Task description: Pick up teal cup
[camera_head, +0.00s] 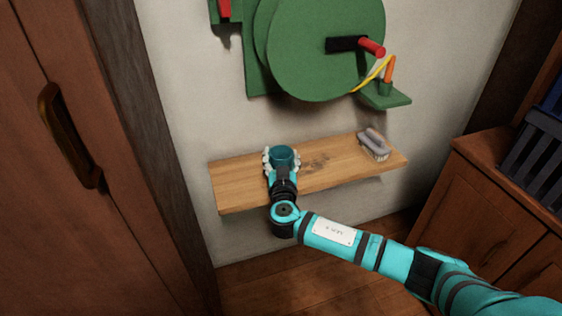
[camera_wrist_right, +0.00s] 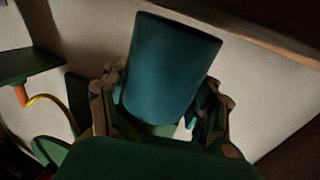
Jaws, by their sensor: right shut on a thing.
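The teal cup (camera_head: 283,155) is at the left part of the wooden wall shelf in the head view. My right gripper (camera_head: 282,161) is shut on it, with light-coloured fingers on both sides of the cup. In the right wrist view the cup (camera_wrist_right: 172,68) fills the upper middle, and the fingers of the right gripper (camera_wrist_right: 163,108) press around its lower part in the picture. I cannot tell whether the cup touches the shelf. My left gripper is not in view.
The wooden shelf (camera_head: 235,189) also holds a grey brush (camera_head: 374,145) at its right end. A green wheel with a red-handled crank (camera_head: 318,50) hangs on the wall above. A wooden door (camera_head: 75,160) stands left, a cabinet (camera_head: 490,205) right. The shelf's middle is clear.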

